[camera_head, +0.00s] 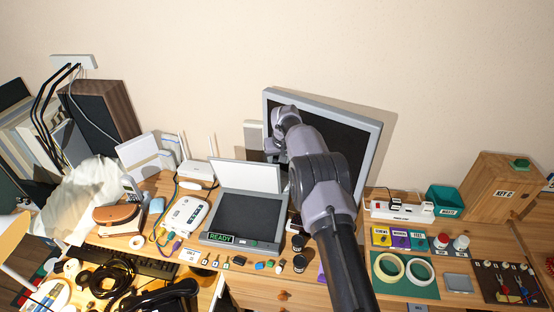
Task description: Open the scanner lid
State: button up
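The scanner (236,222) is a grey flat box with a dark top and a green READY label at its front left. It sits on the desk left of my arm. A pale panel, which looks like its lid (245,174), stands raised along its back edge, tilted back, with its light face toward the camera. My arm reaches up from the bottom, right of the scanner. My gripper (270,146) is at the arm's far end, above and right of the lid's top right corner, apparently apart from it. Its fingers are too small and covered to make out.
A dark-screened monitor (354,125) stands behind my arm. A white device (184,216) and a router (196,170) are left of the scanner. Two dark jars (298,241) stand at its right front. Small items line the desk's front; tape rolls (389,267) lie right.

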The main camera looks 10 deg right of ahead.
jog(key=shift+a+r, duration=0.15)
jog(key=shift+a, duration=0.2)
jog(key=p+v, duration=0.1)
jog(key=v, duration=1.6)
jog(key=shift+r, duration=0.15)
jog(key=shift+s, duration=0.1)
jog(key=s+a+r+m+b, duration=0.1)
jog(key=s+a+r+b, duration=0.15)
jog(key=s, duration=0.45)
jog(key=s+a+r+t+y+b, duration=0.1)
jog(key=s+r+b, duration=0.15)
jog(key=s, duration=0.45)
jog(key=s+a+r+m+b, duration=0.1)
jog(key=s+b, duration=0.2)
jog(key=s, duration=0.4)
jog(key=s+a+f+m+b, duration=0.1)
jog(key=s+f+b, duration=0.2)
jog(key=s, duration=0.9)
jog(key=s+a+f+m+y+b, duration=0.1)
jog(key=s+f+b, duration=0.3)
jog(key=s+f, duration=0.4)
jog(key=s+a, duration=0.1)
jog(key=s, duration=0.2)
jog(key=shift+s+a, duration=0.2)
jog(key=shift+s, duration=0.15)
jog(key=shift+f, duration=0.15)
